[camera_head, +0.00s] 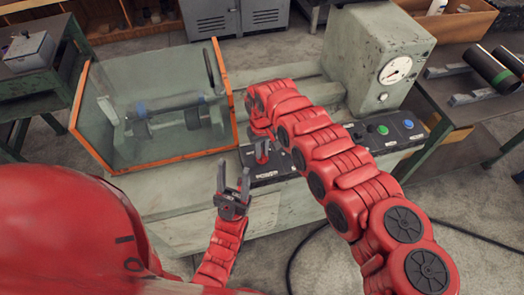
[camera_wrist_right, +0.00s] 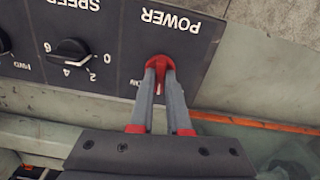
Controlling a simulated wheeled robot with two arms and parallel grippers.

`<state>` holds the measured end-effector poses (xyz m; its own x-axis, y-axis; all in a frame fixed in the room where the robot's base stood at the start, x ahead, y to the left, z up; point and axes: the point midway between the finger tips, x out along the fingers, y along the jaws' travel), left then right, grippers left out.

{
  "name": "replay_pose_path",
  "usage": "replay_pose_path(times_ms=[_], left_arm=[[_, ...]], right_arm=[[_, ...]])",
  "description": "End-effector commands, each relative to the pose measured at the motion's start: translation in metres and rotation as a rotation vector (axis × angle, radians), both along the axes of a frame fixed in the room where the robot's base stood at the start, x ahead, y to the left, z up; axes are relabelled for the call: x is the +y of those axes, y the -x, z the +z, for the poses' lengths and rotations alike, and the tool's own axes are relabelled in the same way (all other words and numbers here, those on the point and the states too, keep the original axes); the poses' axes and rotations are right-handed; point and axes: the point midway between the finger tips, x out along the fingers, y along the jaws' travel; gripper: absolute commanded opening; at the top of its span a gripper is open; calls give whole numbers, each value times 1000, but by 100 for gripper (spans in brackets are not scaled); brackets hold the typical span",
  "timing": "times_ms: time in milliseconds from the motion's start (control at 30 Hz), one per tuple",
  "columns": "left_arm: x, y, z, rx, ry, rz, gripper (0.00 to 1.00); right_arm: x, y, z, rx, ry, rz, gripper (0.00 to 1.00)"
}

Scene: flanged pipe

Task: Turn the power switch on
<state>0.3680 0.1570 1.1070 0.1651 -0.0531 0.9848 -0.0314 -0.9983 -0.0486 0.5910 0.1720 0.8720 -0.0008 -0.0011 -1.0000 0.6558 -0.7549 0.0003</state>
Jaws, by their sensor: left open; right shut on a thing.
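The power switch is a red knob (camera_wrist_right: 159,62) on the black control panel (camera_wrist_right: 200,45), below the upside-down word POWER in the right wrist view. My right gripper (camera_wrist_right: 161,70) is shut on this red knob, one finger on each side. In the head view my right arm reaches over the panel, and its gripper (camera_head: 262,152) is partly hidden and small above the POWER label. The knob's exact setting is hard to read because the fingers cover part of it. My left gripper (camera_head: 233,174) is open and empty, in front of the machine, left of the panel.
A clear guard box with orange edges (camera_head: 170,157) stands left of the panel. A grey housing with a dial gauge (camera_head: 395,69) stands at the back right. A speed dial (camera_wrist_right: 72,50) sits beside the switch. Green (camera_head: 383,129) and blue (camera_head: 408,124) buttons are farther right.

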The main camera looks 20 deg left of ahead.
Motion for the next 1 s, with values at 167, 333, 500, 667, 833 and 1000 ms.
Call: replay_pose_path(times_ms=[167, 333, 500, 667, 833, 1000], left_arm=[[0, 0, -1, 0, 0, 0, 50], [0, 0, 0, 0, 0, 0, 50], [0, 0, 2, 0, 0, 0, 50], [0, 0, 3, 0, 0, 0, 50], [0, 0, 5, 0, 0, 0, 50], [0, 0, 7, 0, 0, 0, 50]], right_arm=[[0, -1, 1, -2, 0, -166, 0], [0, -1, 1, -3, -2, -327, 0], [0, -1, 1, -3, -2, -487, 0], [0, -1, 1, -4, -2, -626, 0], [0, -2, 2, -4, -3, -748, 0], [1, -1, 2, -4, -3, -838, 0]])
